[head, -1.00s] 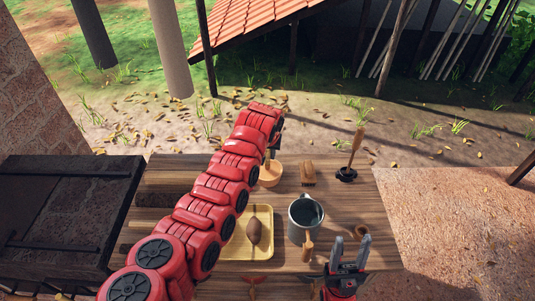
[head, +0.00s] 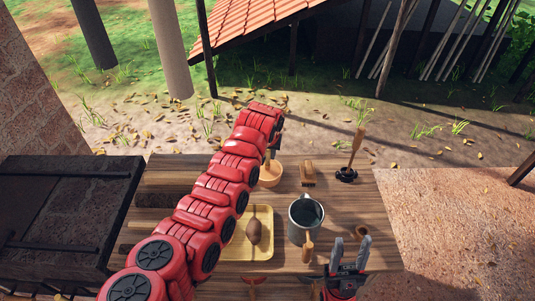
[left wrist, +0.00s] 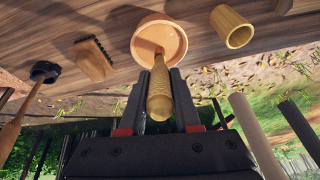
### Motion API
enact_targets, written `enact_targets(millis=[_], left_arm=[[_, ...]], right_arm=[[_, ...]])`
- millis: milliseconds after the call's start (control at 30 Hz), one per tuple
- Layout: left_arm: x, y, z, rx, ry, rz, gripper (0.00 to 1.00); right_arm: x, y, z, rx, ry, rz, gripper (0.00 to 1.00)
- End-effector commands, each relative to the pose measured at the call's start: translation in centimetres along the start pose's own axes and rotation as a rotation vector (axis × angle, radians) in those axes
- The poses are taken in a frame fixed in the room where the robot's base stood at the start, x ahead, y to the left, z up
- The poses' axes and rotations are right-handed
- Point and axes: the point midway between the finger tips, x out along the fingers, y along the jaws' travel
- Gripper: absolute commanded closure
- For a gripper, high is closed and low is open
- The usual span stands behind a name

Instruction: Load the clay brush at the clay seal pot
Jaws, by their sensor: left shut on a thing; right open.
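The clay seal pot is a small orange-brown bowl (head: 271,176) near the back of the table, partly behind my left arm. It also shows in the left wrist view (left wrist: 172,40). My left gripper (left wrist: 159,82) is shut on the ridged wooden handle of the clay brush (left wrist: 159,98). The brush's far end reaches into the pot, and its tip is hidden inside. In the head view this gripper (head: 273,146) is mostly hidden by my arm. My right gripper (head: 351,246) is open and empty at the front right of the table.
A grey mug (head: 294,232) stands mid-table, with a yellow tray (head: 235,252) holding a brown object left of it. A block brush (head: 308,173) and a wooden-handled tool in a black base (head: 346,175) stand at the back. A bamboo cup (left wrist: 233,27) is beside the pot.

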Motion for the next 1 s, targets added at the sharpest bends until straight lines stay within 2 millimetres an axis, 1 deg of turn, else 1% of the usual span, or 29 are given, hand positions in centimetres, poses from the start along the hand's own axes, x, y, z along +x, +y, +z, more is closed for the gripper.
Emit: enact_targets(millis=[233, 367, 633, 1000], left_arm=[[0.1, 0.0, 0.1, 0.000, -0.004, 0.000, 1.00], [-0.2, 0.0, 0.0, 0.000, -0.004, 0.000, 1.00], [-2.3, -0.1, -0.8, 0.000, -0.001, 0.000, 1.00], [-5.4, -0.3, -2.0, 0.000, 0.001, 0.001, 1.00]], right_arm=[[0.0, 0.0, 0.0, 0.000, 0.000, 0.000, 0.50], [0.0, 0.0, 0.0, 0.000, 0.000, 0.000, 0.50], [0.2, 0.0, 0.0, 0.000, 0.000, 0.000, 0.50], [-0.1, 0.0, 0.0, 0.000, 0.000, 0.000, 0.50]])
